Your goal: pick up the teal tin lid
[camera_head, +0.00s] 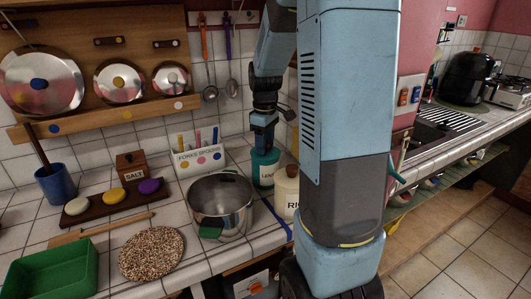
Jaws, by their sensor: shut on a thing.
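A teal tin (263,173) with a pale label stands upright on the tiled counter near the back wall, right of the steel pot. Its teal lid (265,155) is at the top, and whether it sits on the tin or is slightly raised is too small to tell. My gripper (264,148) reaches straight down onto the lid from above and is shut on it. The fingertips are small and dark, and the contact is partly hidden.
A steel pot (221,212) stands close left of the tin. A cream rice jar (287,190) stands close on its right, beside my arm. Pot lids (120,83) hang in a wall rack.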

